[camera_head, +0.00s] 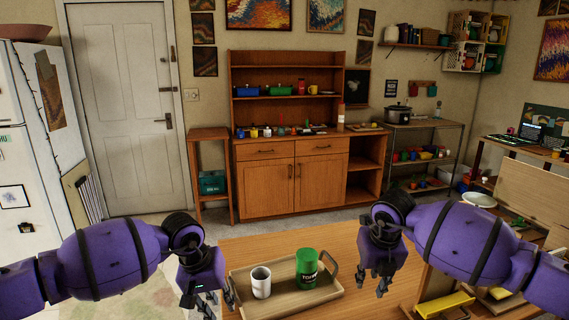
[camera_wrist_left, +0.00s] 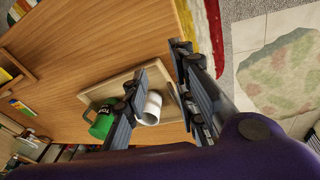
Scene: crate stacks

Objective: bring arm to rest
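A wooden tray (camera_head: 284,291) with handles lies on the wooden table. On it stand a white mug (camera_head: 261,284) and, to its right, a green lettered container (camera_head: 307,268). My left gripper (camera_head: 211,298) is beside the tray's left end, apart from the mug. In the left wrist view its fingers (camera_wrist_left: 166,85) are spread with nothing held between them; the mug (camera_wrist_left: 152,108) and the green container (camera_wrist_left: 102,123) show beyond, partly covered by a finger. My right gripper (camera_head: 372,286) hangs to the right of the tray, fingers apart and empty.
The table top (camera_head: 285,240) is clear behind the tray. A yellow item (camera_head: 444,304) lies at the lower right near my right arm. A wooden cabinet (camera_head: 290,180) with shelves stands at the back wall, a white fridge (camera_head: 30,150) at the left.

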